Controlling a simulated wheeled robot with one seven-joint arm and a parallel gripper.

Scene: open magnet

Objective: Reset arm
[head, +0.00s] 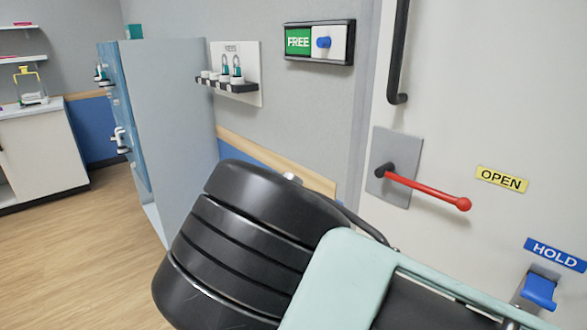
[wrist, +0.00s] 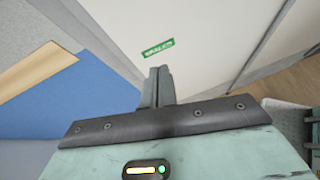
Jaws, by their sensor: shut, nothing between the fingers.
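My gripper (wrist: 158,86) shows in the wrist view with its two grey fingers together and nothing between them. Beyond the fingertips is a pale door or wall surface with a small green sign (wrist: 158,47). In the head view my arm, black and pale green, fills the lower middle, and my gripper is not seen there. The red lever handle (head: 428,188) on its grey plate (head: 383,199) stands to the right of my arm, pointing right and slightly down, near the yellow OPEN label (head: 501,179).
A blue hook-like part (head: 540,290) sits under the blue HOLD label (head: 556,254). A black vertical handle (head: 398,50) is above the lever. A FREE sign (head: 299,41) and a padlock rack (head: 229,86) are on the wall. A grey cabinet (head: 168,120) stands left; wooden floor (head: 80,250) is clear.

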